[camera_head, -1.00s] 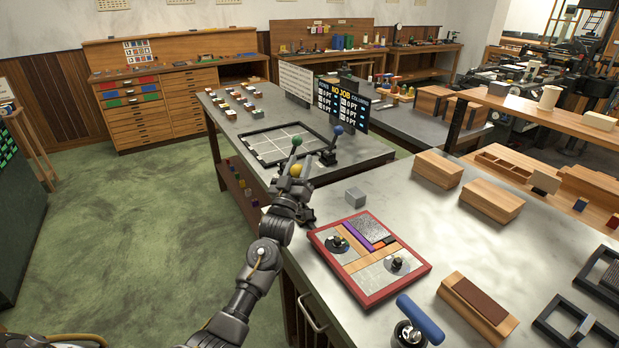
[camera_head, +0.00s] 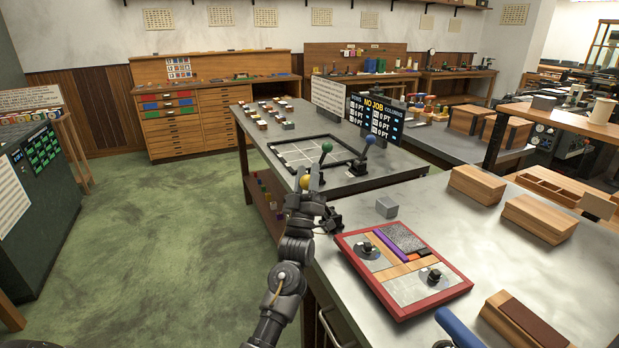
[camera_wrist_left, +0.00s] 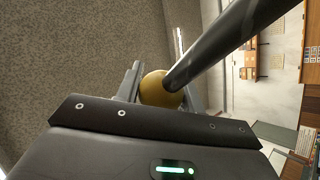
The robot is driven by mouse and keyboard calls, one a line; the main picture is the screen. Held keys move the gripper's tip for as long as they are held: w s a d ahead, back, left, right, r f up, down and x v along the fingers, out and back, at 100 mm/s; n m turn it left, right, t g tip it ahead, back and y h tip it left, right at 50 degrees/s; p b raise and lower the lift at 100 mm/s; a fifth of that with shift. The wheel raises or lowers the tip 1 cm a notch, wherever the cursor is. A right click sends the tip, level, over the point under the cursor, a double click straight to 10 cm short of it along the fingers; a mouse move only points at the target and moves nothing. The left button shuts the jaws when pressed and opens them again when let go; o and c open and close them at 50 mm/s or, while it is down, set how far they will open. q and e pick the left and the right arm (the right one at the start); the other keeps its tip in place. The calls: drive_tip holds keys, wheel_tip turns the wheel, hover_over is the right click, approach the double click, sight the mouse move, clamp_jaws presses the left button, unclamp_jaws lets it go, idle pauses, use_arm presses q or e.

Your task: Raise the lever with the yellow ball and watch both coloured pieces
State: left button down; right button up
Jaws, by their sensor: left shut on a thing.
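The lever's yellow ball (camera_head: 305,182) shows between the fingers of my left gripper (camera_head: 311,183), at the near edge of the grey table with the framed grid. In the left wrist view the yellow ball (camera_wrist_left: 160,89) sits between the two fingers, with a dark rod crossing beside it. My left gripper is shut on it. Two other levers, with a green ball (camera_head: 327,147) and a blue ball (camera_head: 370,139), stand upright just beyond. I cannot tell which coloured pieces the task means. My right gripper is not in view.
A black-framed grid (camera_head: 301,153) lies on the table behind the levers, with a "NO JOB" board (camera_head: 374,119) behind it. A red-framed tray (camera_head: 404,268) and a small grey block (camera_head: 387,207) are on the nearer bench at right. Green floor is open at left.

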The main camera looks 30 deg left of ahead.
sight(305, 189)
use_arm(q)
drive_tip(key=shift+f, duration=0.15)
drive_tip(key=c, duration=0.9)
unclamp_jaws()
drive_tip(key=shift+a, duration=0.1)
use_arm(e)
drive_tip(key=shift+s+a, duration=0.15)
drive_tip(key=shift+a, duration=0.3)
use_arm(q)
drive_tip(key=shift+s+f, duration=0.2)
drive_tip(key=shift+f, duration=0.05)
drive_tip(key=b+v, duration=0.1)
drive_tip(key=v, duration=0.2)
drive_tip(key=shift+w+b, duration=0.15)
drive_tip(key=shift+b, duration=0.25)
drive_tip(key=s+d, duration=0.1)
drive_tip(key=s, duration=0.2)
drive_tip(key=s+d, duration=0.1)
drive_tip(key=s, duration=0.3)
drive_tip(key=s+d, duration=0.2)
drive_tip(key=s, duration=0.2)
drive_tip(key=shift+s+r+b, duration=0.2)
drive_tip(key=shift+r+b, duration=0.1)
drive_tip(key=shift+b, duration=0.1)
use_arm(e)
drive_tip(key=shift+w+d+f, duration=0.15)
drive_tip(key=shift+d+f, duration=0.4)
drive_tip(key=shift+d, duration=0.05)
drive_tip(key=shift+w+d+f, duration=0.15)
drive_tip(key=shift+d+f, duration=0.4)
